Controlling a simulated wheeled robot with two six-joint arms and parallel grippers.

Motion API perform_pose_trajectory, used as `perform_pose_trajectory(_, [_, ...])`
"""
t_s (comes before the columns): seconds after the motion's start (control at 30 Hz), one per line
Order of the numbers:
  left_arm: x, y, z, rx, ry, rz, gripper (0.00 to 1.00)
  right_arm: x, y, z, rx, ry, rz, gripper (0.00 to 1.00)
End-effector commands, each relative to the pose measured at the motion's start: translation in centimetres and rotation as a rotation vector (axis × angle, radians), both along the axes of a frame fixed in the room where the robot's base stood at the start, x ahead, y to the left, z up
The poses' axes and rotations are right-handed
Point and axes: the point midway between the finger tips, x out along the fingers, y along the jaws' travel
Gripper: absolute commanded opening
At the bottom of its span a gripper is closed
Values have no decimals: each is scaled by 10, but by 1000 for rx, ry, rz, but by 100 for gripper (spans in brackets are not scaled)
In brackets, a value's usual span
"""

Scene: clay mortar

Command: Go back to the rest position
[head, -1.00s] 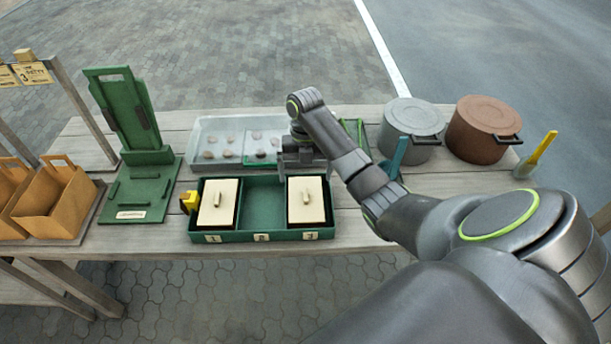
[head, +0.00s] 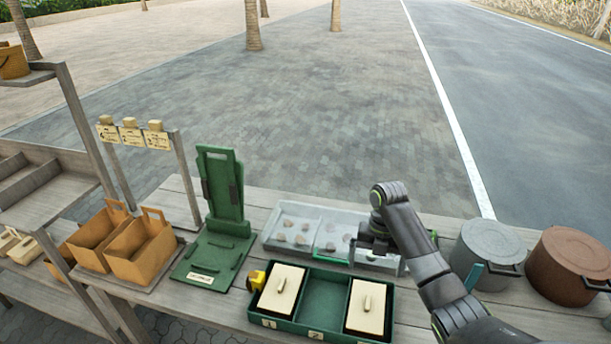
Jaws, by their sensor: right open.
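My right gripper (head: 376,250) hangs over the right part of the clear tray (head: 285,247), pointing down, behind the green box. It is open, and I see nothing held in it; its fingertips are small and partly hidden. The tray holds several small brownish lumps (head: 300,238). The green box (head: 322,300) has numbered compartments; cream lids with handles cover the left one (head: 281,291) and the right one (head: 366,307), and the middle one is open and looks empty. My left gripper is not in view.
A green stand (head: 222,195) rises left of the tray. Brown paper carriers (head: 140,246) stand further left, below hanging tags (head: 131,135). A grey pot (head: 487,252) and a brown pot (head: 566,266) stand on the right, near my arm. A yellow item (head: 256,281) touches the box's left side.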

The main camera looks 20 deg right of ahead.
Motion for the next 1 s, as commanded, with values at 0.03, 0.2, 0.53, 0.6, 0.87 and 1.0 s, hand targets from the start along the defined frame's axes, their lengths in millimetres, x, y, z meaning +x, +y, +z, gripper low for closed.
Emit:
perform_pose_trajectory(0.03, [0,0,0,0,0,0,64,0,0,0,0,0,-1,100])
perform_pose_trajectory(0.2, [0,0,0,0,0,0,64,-13,3,-15,-23,-6,-98,100])
perform_pose_trajectory(0.53, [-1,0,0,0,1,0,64,-94,18,-73,-114,-81,-731,100])
perform_pose_trajectory(0.6, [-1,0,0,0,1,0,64,-113,21,-80,-120,-101,-883,100])
perform_pose_trajectory(0.87, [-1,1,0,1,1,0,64,-187,32,-90,-95,-172,-1467,100])
perform_pose_trajectory(1.0, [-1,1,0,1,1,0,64,-226,35,-83,-50,-204,-1790,100])
